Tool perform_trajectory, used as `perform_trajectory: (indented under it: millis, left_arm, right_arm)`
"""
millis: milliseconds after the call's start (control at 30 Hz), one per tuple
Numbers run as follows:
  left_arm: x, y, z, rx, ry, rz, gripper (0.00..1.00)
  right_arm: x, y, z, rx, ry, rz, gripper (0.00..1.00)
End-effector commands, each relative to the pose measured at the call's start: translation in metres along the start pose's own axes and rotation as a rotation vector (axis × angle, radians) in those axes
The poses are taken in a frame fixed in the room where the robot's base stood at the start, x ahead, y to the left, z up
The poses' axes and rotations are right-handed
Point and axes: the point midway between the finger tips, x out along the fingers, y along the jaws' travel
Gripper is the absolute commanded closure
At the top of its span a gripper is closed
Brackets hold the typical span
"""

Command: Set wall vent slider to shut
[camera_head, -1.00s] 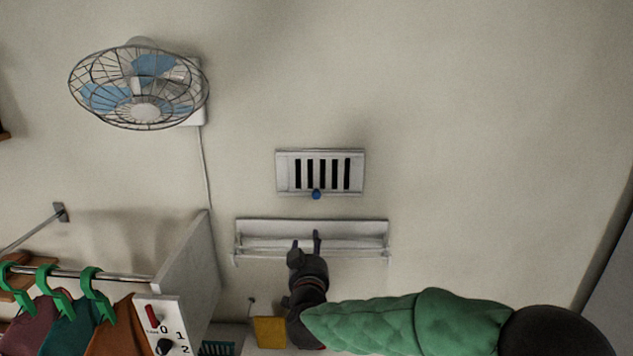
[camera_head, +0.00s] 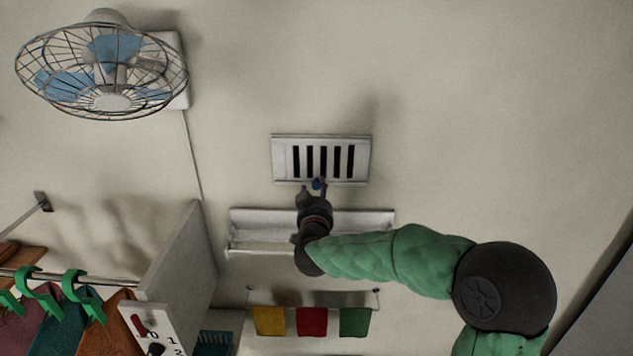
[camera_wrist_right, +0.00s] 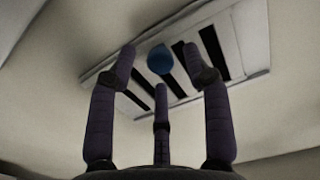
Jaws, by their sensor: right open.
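The white wall vent (camera_head: 321,159) is on the wall at the middle of the head view, with several dark open slots. Its blue slider knob (camera_head: 317,184) sits at the vent's lower edge, a little left of the middle. My right gripper (camera_head: 313,190) is just below the vent, with its fingers up around the knob's place. In the right wrist view the fingers (camera_wrist_right: 163,70) are spread, and the blue knob (camera_wrist_right: 160,60) shows between and beyond their tips. I cannot tell whether any finger touches it. My left gripper is not in view.
A white shelf (camera_head: 252,219) is on the wall behind my right gripper. A caged fan (camera_head: 103,65) is at the upper left. Hangers with clothes (camera_head: 60,310) and a white panel (camera_head: 180,260) stand at the lower left. Coloured cloths (camera_head: 312,321) hang below. The wall right of the vent is clear.

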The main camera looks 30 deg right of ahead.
Motion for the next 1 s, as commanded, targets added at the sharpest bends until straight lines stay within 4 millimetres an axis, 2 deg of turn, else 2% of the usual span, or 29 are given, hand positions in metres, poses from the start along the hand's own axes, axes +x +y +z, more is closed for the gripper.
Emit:
perform_trajectory:
  millis: [100,300,667,833,1000]
  left_arm:
    - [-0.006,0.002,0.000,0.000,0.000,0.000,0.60]
    - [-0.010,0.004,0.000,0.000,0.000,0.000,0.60]
    - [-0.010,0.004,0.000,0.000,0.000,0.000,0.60]
    - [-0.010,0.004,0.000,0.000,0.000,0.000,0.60]
    - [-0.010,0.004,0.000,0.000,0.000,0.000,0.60]
  right_arm:
    - [0.017,0.000,-0.001,0.000,-0.001,0.002,0.50]
    - [0.032,0.000,-0.001,0.000,0.000,0.001,0.50]
    - [0.035,0.000,0.000,0.000,0.000,0.000,0.50]
    - [0.035,0.000,0.000,0.000,0.000,0.000,0.98]
    - [0.035,0.001,0.000,0.000,0.000,0.000,1.00]
